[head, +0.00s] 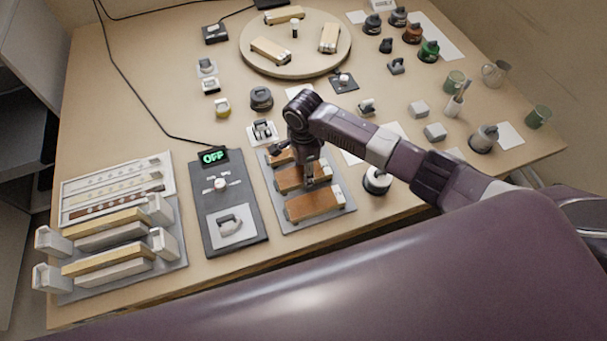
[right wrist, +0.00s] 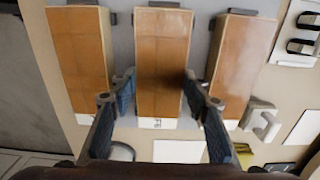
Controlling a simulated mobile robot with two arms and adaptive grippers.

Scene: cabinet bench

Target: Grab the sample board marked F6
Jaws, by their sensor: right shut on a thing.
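Three brown-orange boards with pale edges lie side by side on a grey tray (head: 277,212). The middle board (right wrist: 160,60) has a small white label (right wrist: 157,123) at its near end; it looks like F6 but is hard to read. In the head view this board (head: 290,180) is partly hidden by my right gripper (head: 309,181). In the right wrist view, the fingers of that gripper (right wrist: 157,88) close on both sides of the middle board. The other boards (right wrist: 82,50) (right wrist: 240,60) lie to either side; their labels are not readable. My left gripper is out of view.
A dark panel (head: 210,190) with a lit OFF display stands left of the tray. Further left is a rack (head: 170,235) with pale bars. A round turntable (head: 260,68) with wooden blocks is at the back. Small devices and mugs (head: 538,117) crowd the right.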

